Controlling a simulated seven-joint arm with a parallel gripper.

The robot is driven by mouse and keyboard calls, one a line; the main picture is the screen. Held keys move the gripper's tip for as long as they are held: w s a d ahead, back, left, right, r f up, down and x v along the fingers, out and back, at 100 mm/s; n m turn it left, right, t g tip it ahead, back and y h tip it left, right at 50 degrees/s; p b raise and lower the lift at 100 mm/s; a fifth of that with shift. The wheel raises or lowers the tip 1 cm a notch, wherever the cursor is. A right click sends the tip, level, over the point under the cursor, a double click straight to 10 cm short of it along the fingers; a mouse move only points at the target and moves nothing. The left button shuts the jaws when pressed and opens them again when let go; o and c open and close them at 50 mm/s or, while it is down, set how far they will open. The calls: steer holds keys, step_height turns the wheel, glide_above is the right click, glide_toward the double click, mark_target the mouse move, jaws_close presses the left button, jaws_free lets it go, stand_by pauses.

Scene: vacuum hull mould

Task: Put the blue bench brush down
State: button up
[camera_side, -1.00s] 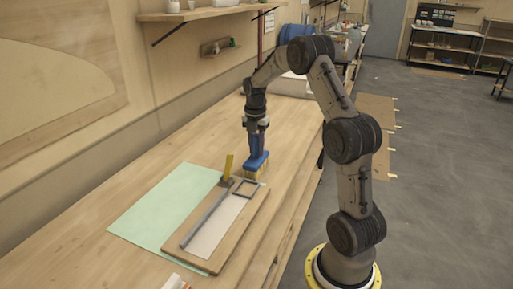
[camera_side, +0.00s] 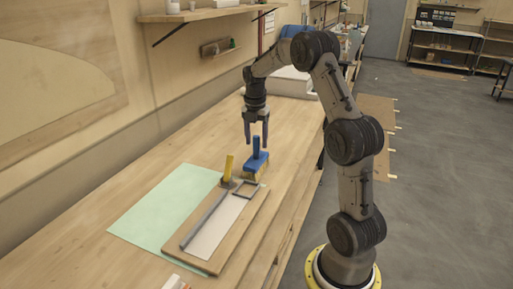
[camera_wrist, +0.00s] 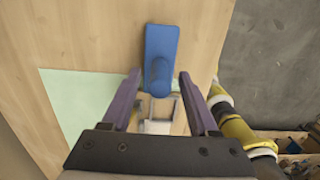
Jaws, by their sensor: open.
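The blue bench brush (camera_side: 256,163) stands upright on the wooden bench, bristles down and handle up, just behind the far end of the wooden board. My gripper (camera_side: 256,143) is open directly above it, with a finger on each side near the top of the handle. Nothing is held. Whether the bristles touch the board's edge I cannot tell.
The wooden board (camera_side: 246,219) carries a pale strip, a grey bar, a small square frame and a yellow-handled tool (camera_side: 228,167). A pale green sheet (camera_side: 150,213) lies to the left. The bench (camera_side: 100,205) is clear at the far left.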

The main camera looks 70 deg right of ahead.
steer(key=r, duration=0.8)
steer(key=shift+a+r, duration=0.1)
steer(key=shift+a, duration=0.2)
steer(key=s+a+r+m+t, duration=0.1)
steer(key=s+a+r+m, duration=0.15)
steer(key=a, duration=0.45)
steer(key=s+a+r+m+t, duration=0.1)
steer(key=s+a+r+m, duration=0.15)
steer(key=a, duration=0.35)
steer(key=s+a+r+m+t, duration=0.1)
steer(key=a+r+m, duration=0.1)
steer(key=a+m, duration=0.35)
steer(key=s+a+f+m+t, duration=0.2)
steer(key=s+a+f+m, duration=0.3)
steer(key=s+a, duration=0.7)
steer(key=shift+s+m+t+y, duration=0.3)
steer(key=shift+m+y, duration=0.1)
steer(key=shift+m, duration=0.85)
